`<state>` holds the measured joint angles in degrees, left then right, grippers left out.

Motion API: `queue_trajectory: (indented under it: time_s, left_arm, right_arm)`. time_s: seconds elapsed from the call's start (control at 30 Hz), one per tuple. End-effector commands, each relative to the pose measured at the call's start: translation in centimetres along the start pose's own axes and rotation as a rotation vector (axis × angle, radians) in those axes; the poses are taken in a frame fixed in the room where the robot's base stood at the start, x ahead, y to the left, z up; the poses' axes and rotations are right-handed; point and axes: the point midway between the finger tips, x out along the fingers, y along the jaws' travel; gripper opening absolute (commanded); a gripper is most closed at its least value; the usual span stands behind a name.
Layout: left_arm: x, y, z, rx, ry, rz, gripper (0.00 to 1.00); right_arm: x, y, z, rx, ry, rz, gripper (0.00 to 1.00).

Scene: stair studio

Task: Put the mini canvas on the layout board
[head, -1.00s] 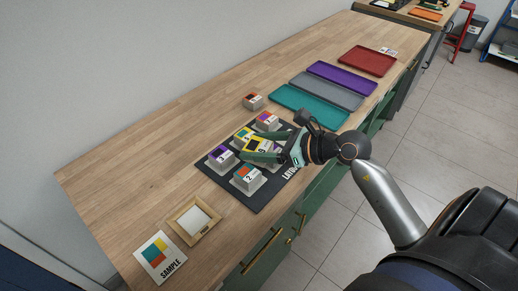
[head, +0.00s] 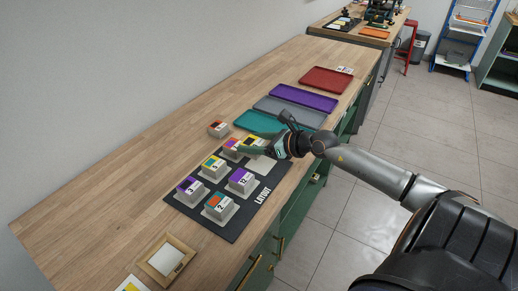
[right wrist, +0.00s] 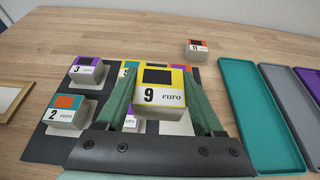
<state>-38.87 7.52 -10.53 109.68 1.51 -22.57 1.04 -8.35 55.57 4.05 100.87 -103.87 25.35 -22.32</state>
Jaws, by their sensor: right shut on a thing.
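My right gripper (head: 262,147) is shut on a small block-like mini canvas with a yellow and black face, marked 9 euro in the right wrist view (right wrist: 160,98). One green finger lies on each side of it. It is over the far right part of the dark layout board (head: 233,226), beside an empty pale pad (head: 261,165). Whether the canvas touches the board cannot be told. On the board sit canvas 3 (head: 190,187), canvas 2 (head: 217,205), a purple canvas (head: 241,181) and a yellow-teal one (head: 214,165). My left gripper is not in view.
Canvas 11 (head: 218,129) stands off the board on the wooden counter. Teal (head: 243,119), grey (head: 290,110), purple (head: 304,97) and red (head: 326,79) trays lie beyond. A wooden frame (head: 166,261) lies near the front. The counter left of the board is clear.

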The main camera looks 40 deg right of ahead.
Motion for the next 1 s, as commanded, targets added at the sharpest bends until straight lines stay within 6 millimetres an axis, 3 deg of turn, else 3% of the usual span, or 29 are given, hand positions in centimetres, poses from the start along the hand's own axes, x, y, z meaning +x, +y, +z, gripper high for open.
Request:
queue_trajectory:
  time_s: [0.03, 0.2, 0.5, 0.7, 1.0]
  left_arm:
    - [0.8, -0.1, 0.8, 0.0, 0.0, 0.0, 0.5]
    - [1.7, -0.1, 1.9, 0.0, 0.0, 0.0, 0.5]
    - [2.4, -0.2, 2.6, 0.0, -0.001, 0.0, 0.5]
    - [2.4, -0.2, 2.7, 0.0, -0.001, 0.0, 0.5]
    - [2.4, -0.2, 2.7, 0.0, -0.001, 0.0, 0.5]
  right_arm:
    - [0.7, -0.9, -1.3, 0.004, 0.0, -0.004, 0.15]
    - [1.9, -3.1, -3.6, 0.006, -0.002, -0.003, 0.15]
    - [2.8, -5.0, -5.5, 0.003, -0.002, -0.001, 0.15]
    - [3.8, -4.9, -7.8, 0.004, -0.002, 0.002, 0.15]
    - [3.9, -4.9, -8.1, -0.001, -0.001, 0.002, 0.15]
